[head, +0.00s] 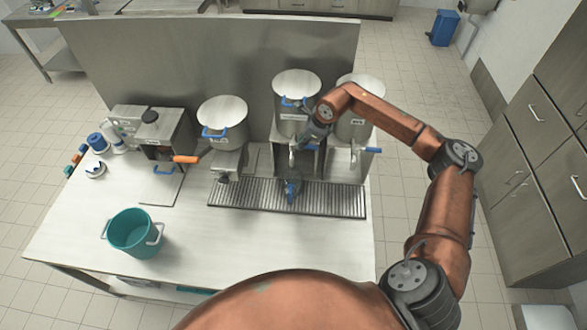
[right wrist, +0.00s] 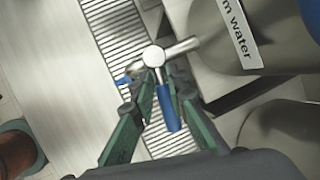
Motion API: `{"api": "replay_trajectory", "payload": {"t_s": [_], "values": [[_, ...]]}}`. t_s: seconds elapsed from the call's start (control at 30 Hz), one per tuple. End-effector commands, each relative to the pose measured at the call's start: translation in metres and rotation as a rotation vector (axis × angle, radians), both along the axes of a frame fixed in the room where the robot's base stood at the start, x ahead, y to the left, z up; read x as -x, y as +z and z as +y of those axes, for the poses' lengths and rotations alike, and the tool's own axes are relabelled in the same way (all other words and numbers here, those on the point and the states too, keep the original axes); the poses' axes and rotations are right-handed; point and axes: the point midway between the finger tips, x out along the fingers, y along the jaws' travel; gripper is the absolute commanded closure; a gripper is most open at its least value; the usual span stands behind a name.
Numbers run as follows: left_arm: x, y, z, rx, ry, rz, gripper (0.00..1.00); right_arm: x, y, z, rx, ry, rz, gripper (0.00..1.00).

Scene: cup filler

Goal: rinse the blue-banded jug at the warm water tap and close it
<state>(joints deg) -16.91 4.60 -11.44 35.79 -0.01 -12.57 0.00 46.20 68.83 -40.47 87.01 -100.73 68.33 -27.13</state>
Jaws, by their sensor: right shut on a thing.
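My right gripper (head: 297,147) reaches in from the right to the tap of the middle steel tank (head: 297,88). In the right wrist view my gripper (right wrist: 155,82) is shut on the tap's blue lever (right wrist: 168,110), just below the round steel tap head (right wrist: 153,56). The label beside it (right wrist: 238,32) reads "m water", its start cut off. A small blue jug (head: 292,188) stands on the drip grate below this tap, partly hidden by the arm. Its band and inside cannot be made out, nor can any water stream. My left gripper is not in view.
A drip grate (head: 240,198) runs along the counter under the tanks. Other tanks stand left (head: 222,112) and right (head: 374,82).

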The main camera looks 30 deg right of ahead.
Motion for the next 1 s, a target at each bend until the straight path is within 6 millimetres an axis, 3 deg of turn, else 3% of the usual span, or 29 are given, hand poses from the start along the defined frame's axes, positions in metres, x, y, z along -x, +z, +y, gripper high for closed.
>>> {"api": "replay_trajectory", "payload": {"t_s": [0.2,1.0], "values": [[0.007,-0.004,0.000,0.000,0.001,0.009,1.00,0.001,0.002,0.003,0.001,-0.117,-0.005,1.00],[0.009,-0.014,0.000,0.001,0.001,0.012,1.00,0.004,0.003,0.009,-0.005,-0.257,-0.006,1.00]]}}
